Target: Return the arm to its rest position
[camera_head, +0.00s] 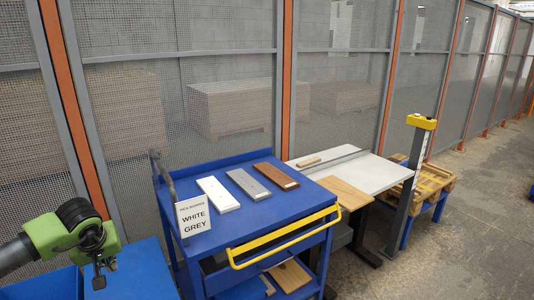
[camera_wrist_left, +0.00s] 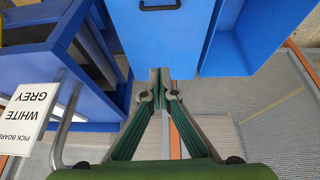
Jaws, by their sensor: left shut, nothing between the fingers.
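My left arm comes in from the left in the head view. Its green and black gripper (camera_head: 98,279) hangs over a blue surface at the lower left, apart from the cart. In the left wrist view the fingers of the left gripper (camera_wrist_left: 160,76) meet at their tips with nothing between them. Three boards lie side by side on the blue cart (camera_head: 225,235): a white board (camera_head: 218,194), a grey board (camera_head: 249,184) and a brown board (camera_head: 276,176). My right gripper is not in view.
A sign (camera_head: 193,216) reading "PICK BOARDS WHITE GREY" stands at the cart's left edge; it also shows in the left wrist view (camera_wrist_left: 25,115). A yellow handle (camera_head: 285,240) runs along the cart's front. A white table (camera_head: 370,170) stands to the right. Mesh fencing (camera_head: 235,60) closes the back.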

